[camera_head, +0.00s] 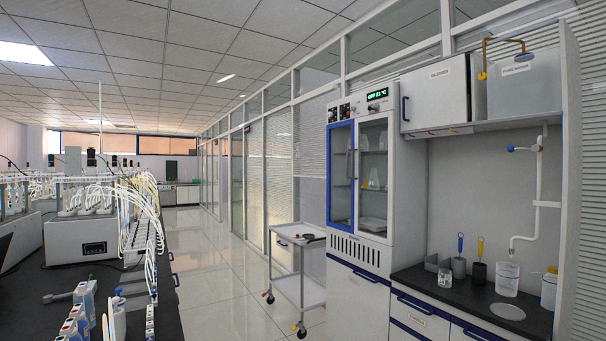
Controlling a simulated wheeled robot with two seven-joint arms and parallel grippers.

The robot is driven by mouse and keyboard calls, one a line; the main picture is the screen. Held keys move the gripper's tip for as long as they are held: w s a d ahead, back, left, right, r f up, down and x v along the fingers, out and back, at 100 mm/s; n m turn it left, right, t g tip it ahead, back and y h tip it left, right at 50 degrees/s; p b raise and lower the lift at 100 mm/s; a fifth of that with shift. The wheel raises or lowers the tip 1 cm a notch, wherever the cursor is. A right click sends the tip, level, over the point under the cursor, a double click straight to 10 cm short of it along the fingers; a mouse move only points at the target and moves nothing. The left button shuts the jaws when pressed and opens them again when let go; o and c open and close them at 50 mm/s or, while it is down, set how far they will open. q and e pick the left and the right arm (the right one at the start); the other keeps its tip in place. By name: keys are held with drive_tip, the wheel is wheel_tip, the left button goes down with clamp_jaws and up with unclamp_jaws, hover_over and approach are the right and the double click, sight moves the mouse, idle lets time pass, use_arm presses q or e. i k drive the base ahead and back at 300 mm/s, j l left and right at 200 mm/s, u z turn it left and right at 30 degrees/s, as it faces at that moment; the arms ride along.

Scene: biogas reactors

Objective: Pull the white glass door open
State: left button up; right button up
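The white glass door (374,205) is the right-hand door of a tall white cabinet (407,190) right of centre. It looks shut, flush with the cabinet front. Its upright handle (357,164) is on its left edge. Pale vessels (373,178) show on shelves behind the glass. A blue-framed glass door (340,218) sits beside it on the left and also looks shut. A green lit display (377,94) is above the doors. Neither of my grippers is in view.
A white wheeled cart (300,291) stands left of the cabinet, close to its front. A dark counter with a sink and beakers (507,278) is at the right. A bench with bottles and tubing (100,235) fills the left. The shiny aisle floor (215,290) between is clear.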

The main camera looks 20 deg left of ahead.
sight(390, 115)
drive_tip(key=u, duration=0.1)
drive_tip(key=i+j+z, duration=0.15)
drive_tip(key=i, duration=0.35)
drive_tip(key=i+j+z, duration=0.15)
drive_tip(key=i, duration=0.4)
drive_tip(key=i+j+z, duration=0.15)
drive_tip(key=i+j, duration=0.2)
drive_tip(key=i, duration=0.15)
drive_tip(key=i+j+z, duration=0.15)
drive_tip(key=i+j, duration=0.15)
drive_tip(key=i, duration=0.15)
